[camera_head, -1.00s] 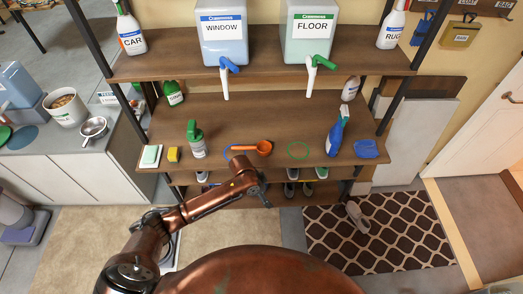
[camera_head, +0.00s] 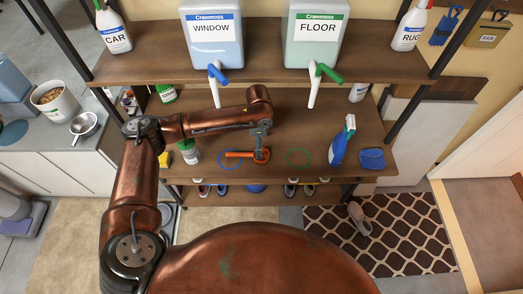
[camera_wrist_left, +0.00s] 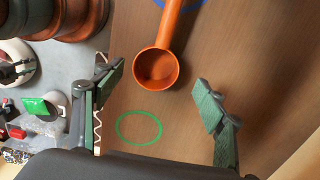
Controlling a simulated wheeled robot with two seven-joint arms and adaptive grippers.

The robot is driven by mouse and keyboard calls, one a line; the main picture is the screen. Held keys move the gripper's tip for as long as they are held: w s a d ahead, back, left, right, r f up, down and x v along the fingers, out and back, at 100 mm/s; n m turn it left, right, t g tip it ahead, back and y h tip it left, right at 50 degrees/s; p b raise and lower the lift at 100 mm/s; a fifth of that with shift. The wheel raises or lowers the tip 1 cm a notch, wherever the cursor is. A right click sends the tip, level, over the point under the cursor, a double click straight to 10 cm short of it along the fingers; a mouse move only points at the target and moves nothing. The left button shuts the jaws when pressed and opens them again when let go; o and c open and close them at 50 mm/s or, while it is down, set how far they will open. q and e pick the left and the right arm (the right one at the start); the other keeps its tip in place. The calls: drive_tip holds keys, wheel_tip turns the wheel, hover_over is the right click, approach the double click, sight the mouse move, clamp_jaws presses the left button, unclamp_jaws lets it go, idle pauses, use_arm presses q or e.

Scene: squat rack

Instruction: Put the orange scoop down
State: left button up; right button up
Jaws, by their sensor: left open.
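The orange scoop (camera_head: 240,154) lies on the wooden shelf, its cup to the right and its handle reaching left over the blue ring (camera_head: 222,164). The green ring (camera_head: 299,158) is empty, to the right of the scoop. My left gripper (camera_head: 262,151) is above the cup and hides part of it. In the left wrist view, my left gripper (camera_wrist_left: 158,95) is open, with nothing between its fingertips. There the scoop's cup (camera_wrist_left: 157,68) is just beyond the fingers and the green ring (camera_wrist_left: 139,128) is nearer. My right gripper is out of view.
A blue spray bottle (camera_head: 340,143) and a blue cloth (camera_head: 372,158) stand to the right on the shelf. A green-capped bottle (camera_head: 190,152) and a yellow sponge (camera_head: 164,159) are on the left. Two dispensers (camera_head: 212,50) with hanging taps stand on the upper shelf.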

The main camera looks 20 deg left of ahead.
sight(246, 156)
use_arm(q)
drive_tip(key=f, duration=0.4)
drive_tip(key=shift+s+f+p, duration=0.2)
drive_tip(key=shift+f+p, duration=0.1)
drive_tip(key=shift+f, duration=0.1)
wheel_tip(246, 156, down, 2)
drive_tip(key=shift+f, duration=0.1)
drive_tip(key=c, duration=1.3)
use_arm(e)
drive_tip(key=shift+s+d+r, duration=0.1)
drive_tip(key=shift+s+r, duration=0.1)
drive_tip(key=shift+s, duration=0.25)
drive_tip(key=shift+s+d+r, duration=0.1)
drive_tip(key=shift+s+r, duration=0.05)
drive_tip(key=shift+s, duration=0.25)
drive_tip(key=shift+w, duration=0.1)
